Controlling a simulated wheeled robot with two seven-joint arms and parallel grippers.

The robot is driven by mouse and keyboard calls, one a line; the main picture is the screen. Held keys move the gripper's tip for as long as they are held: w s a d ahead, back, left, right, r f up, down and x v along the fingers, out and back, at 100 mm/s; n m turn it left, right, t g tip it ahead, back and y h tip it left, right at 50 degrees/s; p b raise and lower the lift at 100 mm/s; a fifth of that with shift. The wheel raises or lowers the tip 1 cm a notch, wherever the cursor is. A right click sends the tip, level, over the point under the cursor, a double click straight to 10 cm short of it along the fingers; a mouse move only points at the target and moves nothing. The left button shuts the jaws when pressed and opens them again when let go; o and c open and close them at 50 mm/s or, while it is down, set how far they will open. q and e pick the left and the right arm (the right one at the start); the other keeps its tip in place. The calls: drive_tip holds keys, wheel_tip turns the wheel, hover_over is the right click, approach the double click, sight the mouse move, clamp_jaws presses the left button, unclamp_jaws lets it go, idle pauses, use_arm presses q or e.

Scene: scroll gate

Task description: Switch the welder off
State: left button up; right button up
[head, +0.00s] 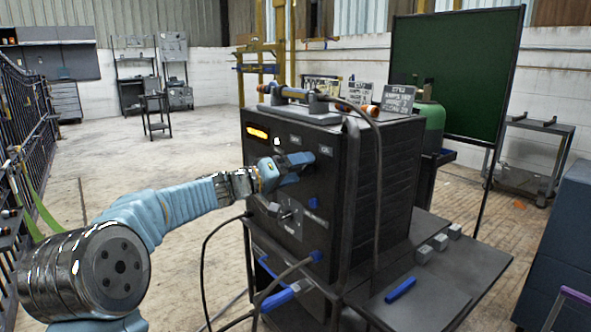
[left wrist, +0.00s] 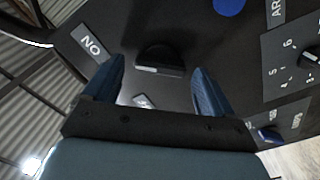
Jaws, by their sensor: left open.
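The welder (head: 392,180) is a dark box-shaped machine in the middle of the head view. Its front panel has a lit orange display (head: 257,134), small labels along the top and a dial (head: 290,217) lower down. My left gripper (head: 300,163) is at the upper front panel, and its fingers partly hide the panel there. In the left wrist view, the open left gripper (left wrist: 157,88) has a finger on each side of a black half-round switch (left wrist: 160,58). I cannot tell whether they touch it. An upside-down ON label (left wrist: 92,46) is beside the switch. My right gripper is out of view.
Black cables hang at the welder's front and right side. A torch with orange ends (head: 305,95) and small signs (head: 397,98) are on top. A grey shelf (head: 430,285) with blocks juts out right. A green screen (head: 455,75) stands behind. Open floor lies left.

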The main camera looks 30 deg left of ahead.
use_arm(q)
drive_tip(key=c, duration=1.1)
drive_tip(key=shift+o, duration=0.2)
drive_tip(key=shift+f, duration=0.1)
drive_tip(key=shift+f+n+b, duration=0.1)
drive_tip(key=shift+n+b, duration=0.8)
drive_tip(key=shift+n, duration=0.4)
drive_tip(key=n+b, duration=0.1)
drive_tip(key=n, duration=0.1)
drive_tip(key=shift+a+n, duration=0.1)
drive_tip(key=shift+n, duration=0.2)
drive_tip(key=n, duration=0.2)
drive_tip(key=shift+f+n, duration=0.1)
drive_tip(key=shift+n, duration=0.3)
drive_tip(key=n, duration=0.2)
drive_tip(key=shift+n, duration=0.4)
drive_tip(key=n, duration=0.5)
drive_tip(key=shift+f, duration=0.2)
drive_tip(key=shift+n, duration=0.3)
